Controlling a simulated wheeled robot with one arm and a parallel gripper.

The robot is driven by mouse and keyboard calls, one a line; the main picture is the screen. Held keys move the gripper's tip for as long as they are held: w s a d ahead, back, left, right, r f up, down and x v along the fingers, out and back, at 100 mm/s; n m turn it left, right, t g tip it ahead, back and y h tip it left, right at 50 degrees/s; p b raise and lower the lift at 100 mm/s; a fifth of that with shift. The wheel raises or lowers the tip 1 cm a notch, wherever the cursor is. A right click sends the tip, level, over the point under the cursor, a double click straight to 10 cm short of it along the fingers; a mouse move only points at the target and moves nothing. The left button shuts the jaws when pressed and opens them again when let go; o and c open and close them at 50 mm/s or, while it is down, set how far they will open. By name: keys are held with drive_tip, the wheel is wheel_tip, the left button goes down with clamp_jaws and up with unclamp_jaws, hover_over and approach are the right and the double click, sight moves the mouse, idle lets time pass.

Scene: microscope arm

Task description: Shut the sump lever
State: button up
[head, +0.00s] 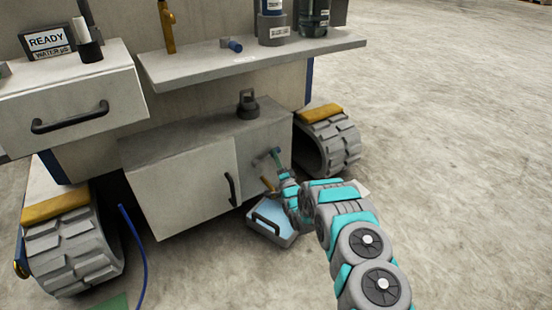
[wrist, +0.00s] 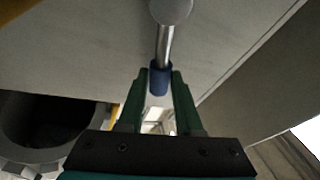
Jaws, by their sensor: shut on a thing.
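The sump lever (wrist: 163,45) shows in the wrist view as a metal rod running down from a round grey pivot to a blue grip (wrist: 159,80). My gripper (wrist: 160,77) is shut on the blue grip, with one dark green finger on each side. In the head view my gripper (head: 270,158) is at the right side of the low cabinet front. The lever cannot be clearly made out there.
A light blue tray with a black handle (head: 272,220) lies on the floor below the cabinet (head: 180,180). Tracks (head: 330,140) flank the cabinet. A shelf (head: 250,62) overhangs it, and a drawer (head: 70,95) is at upper left. Open floor lies to the right.

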clamp_jaws()
drive_tip(key=shift+f, duration=0.1)
idle(0.8)
